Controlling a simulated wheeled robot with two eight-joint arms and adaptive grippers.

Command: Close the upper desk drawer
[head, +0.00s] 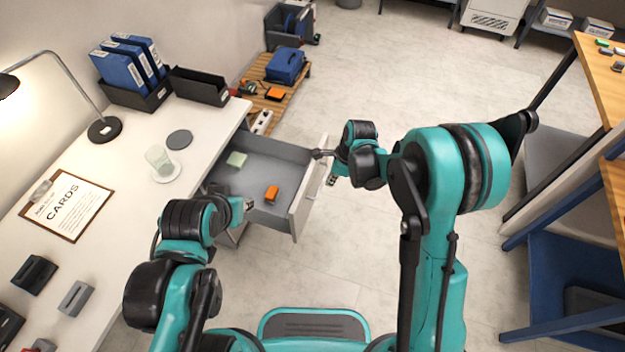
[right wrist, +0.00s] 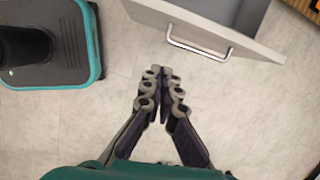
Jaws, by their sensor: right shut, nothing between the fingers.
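The upper desk drawer (head: 262,159) is pulled out from the right side of the white desk. Its light front panel (head: 304,207) faces right, and a metal bar handle shows on it in the right wrist view (right wrist: 198,49). My right gripper (head: 331,179) is just outside the front panel. In the right wrist view my right gripper (right wrist: 162,90) is shut and empty, with its fingertips a little short of the handle. My left gripper (head: 248,204) is by the desk's edge, near the drawer's near side; its fingers are too small to read.
Inside the drawer lie an orange item (head: 271,193) and a pale green pad (head: 237,159). The desk holds a lamp (head: 104,129), blue binders, a glass (head: 159,160) and a clipboard. A wooden pallet with tools lies behind the drawer. The floor right of the drawer is clear.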

